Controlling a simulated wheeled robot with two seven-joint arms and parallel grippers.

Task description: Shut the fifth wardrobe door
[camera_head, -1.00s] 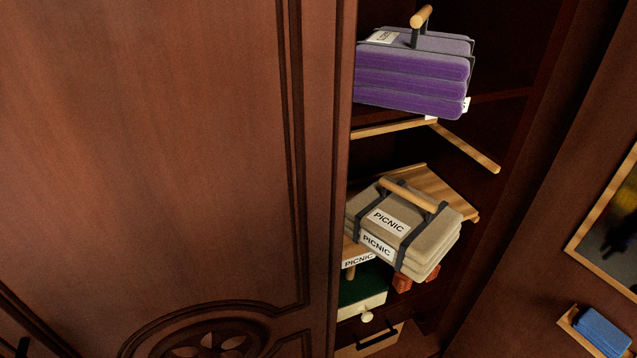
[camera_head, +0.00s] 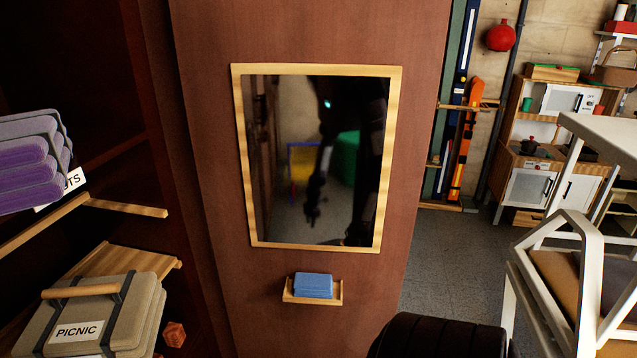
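A reddish-brown wardrobe door (camera_head: 215,205) stands open at the middle of the head view, its inner face towards me. It carries a wood-framed mirror (camera_head: 391,155) and below it a small wooden ledge with a blue block (camera_head: 313,286) on it. To its left is the open, dark wardrobe compartment (camera_head: 105,160). I cannot tell from this view which number the door has. Neither of my grippers shows directly. A dark, arm-like shape is reflected in the mirror, too unclear to read.
The compartment holds a purple folded bundle (camera_head: 28,165) and a beige bundle (camera_head: 105,315) marked PICNIC. A black ribbed rounded thing (camera_head: 440,338) is at the bottom edge. White furniture (camera_head: 560,275) stands at right, a toy kitchen (camera_head: 545,150) behind. Grey floor (camera_head: 440,260) is clear beyond the door.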

